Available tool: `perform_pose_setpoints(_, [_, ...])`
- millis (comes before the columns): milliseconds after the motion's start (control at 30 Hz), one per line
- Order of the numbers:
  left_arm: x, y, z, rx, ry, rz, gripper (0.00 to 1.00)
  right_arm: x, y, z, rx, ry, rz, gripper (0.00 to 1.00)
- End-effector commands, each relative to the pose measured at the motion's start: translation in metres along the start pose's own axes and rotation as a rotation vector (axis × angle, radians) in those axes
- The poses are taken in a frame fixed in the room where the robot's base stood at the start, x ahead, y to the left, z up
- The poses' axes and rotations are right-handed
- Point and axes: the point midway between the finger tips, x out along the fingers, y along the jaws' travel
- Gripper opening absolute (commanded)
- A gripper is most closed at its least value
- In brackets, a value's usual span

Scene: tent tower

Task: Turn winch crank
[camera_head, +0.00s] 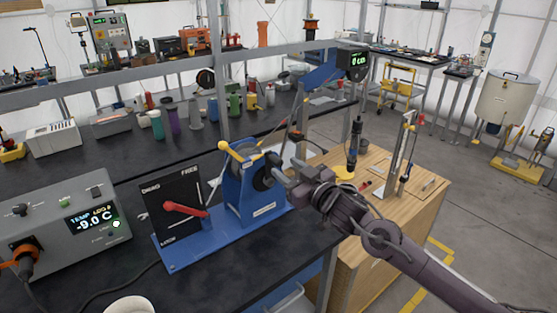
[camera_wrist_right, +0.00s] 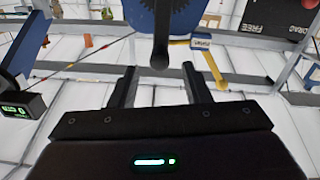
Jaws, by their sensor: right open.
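The blue winch (camera_head: 243,195) stands on a blue base plate on the black bench, with a dark round drum or gear on its right side. A yellow lever (camera_head: 238,152) shows at its top. My right gripper (camera_head: 282,174) is just to the right of the winch, with its fingers toward it. In the right wrist view the gripper (camera_wrist_right: 158,88) is open, and a dark rounded handle-like part (camera_wrist_right: 160,40) of the winch lies just beyond the gap between the fingertips. I cannot tell whether they touch. The crank is partly hidden by the gripper. My left gripper is not in view.
A black DRAG/FREE panel (camera_head: 172,205) with a red lever stands left of the winch. A grey temperature box (camera_head: 75,230) is further left. A wooden cabinet (camera_head: 345,230) stands under my right arm. A metal rail (camera_head: 150,72) crosses behind, with a scale display (camera_head: 353,63).

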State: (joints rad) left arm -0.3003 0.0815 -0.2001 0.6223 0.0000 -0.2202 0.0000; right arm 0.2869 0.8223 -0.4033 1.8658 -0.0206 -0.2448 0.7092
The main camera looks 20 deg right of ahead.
Motion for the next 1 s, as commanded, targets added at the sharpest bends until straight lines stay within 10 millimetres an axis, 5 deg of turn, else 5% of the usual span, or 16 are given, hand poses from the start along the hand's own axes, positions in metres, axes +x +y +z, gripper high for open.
perform_pose_setpoints(300, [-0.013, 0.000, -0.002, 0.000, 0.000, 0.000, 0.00, 0.041, 0.000, -0.001, 0.001, -0.001, 0.001, 0.43])
perform_pose_setpoints(633, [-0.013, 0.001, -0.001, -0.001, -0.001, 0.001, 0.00, 0.045, 0.000, 0.001, -0.001, -0.002, 0.001, 0.43])
perform_pose_setpoints(1000, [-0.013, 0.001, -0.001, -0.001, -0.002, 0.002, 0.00, 0.045, 0.000, 0.001, -0.001, -0.002, 0.001, 0.00])
